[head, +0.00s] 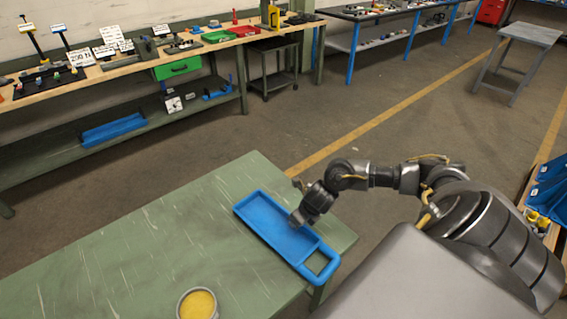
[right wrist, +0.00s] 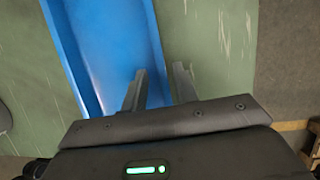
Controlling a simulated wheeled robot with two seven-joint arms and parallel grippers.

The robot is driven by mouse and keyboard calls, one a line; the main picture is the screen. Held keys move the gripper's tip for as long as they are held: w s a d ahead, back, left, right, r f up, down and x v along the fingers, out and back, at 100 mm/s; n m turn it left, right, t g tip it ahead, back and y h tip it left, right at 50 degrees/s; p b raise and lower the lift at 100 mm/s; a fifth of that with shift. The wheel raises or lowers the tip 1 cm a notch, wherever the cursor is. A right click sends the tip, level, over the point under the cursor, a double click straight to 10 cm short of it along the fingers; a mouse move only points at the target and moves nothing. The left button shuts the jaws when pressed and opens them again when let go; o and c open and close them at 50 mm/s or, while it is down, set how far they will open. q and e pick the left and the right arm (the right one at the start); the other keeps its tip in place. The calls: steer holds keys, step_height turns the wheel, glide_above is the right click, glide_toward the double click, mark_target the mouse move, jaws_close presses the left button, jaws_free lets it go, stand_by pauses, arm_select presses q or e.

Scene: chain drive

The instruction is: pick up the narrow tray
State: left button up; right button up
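The narrow tray (head: 262,221) is a long, shallow blue tray with a looped handle at its near right end. It lies flat on the green table, near the table's right edge. My right gripper (head: 296,218) points down at the tray's right long wall. In the right wrist view, the fingers of my right gripper (right wrist: 159,72) are apart, one over the inside of the tray (right wrist: 100,45) and one outside it, with the wall between them. Whether either finger touches the wall is not clear. My left gripper is not in view.
The green table (head: 130,250) is mostly clear. A round tin with yellow contents (head: 197,304) stands near its front edge. A workbench (head: 130,68) with parts and another blue tray (head: 113,130) on its lower shelf stands behind. Blue bins (head: 548,190) are at the far right.

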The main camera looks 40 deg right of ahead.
steer(key=shift+w+f, duration=0.2)
steer(key=shift+f, duration=0.35)
jaws_close()
stand_by(1.0)
steer(key=shift+w+r, duration=0.15)
